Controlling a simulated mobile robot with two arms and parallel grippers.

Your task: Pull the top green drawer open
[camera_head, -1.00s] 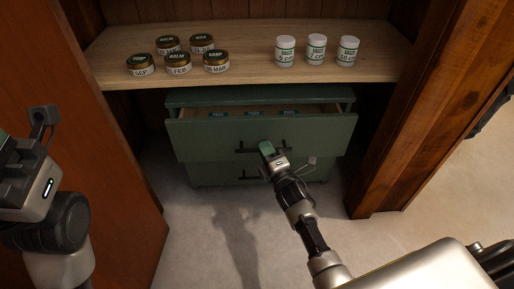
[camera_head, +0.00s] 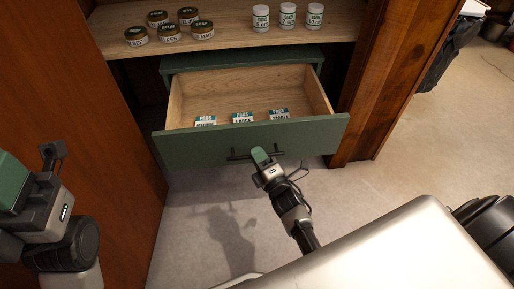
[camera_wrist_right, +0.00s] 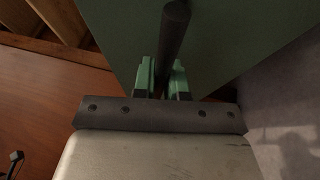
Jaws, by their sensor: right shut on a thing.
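The top green drawer (camera_head: 200,146) is pulled well out of the green cabinet (camera_head: 240,58) in the head view, and its wooden inside shows. Its dark bar handle (camera_head: 240,155) runs across the front. My right gripper (camera_head: 262,158) is at the handle. In the right wrist view the handle (camera_wrist_right: 175,30) passes between the green fingers of my right gripper (camera_wrist_right: 163,78), which is shut on it. My left arm (camera_head: 45,215) is at the left of the head view, away from the drawer; its fingertips do not show clearly.
Several labelled boxes of pads (camera_head: 242,117) lie inside the drawer. A wooden shelf (camera_head: 230,38) above holds dark-lidded tins (camera_head: 168,33) and three white jars (camera_head: 288,17). Wooden panels stand left (camera_head: 90,130) and right (camera_head: 375,90). Open floor (camera_head: 425,125) lies at the right.

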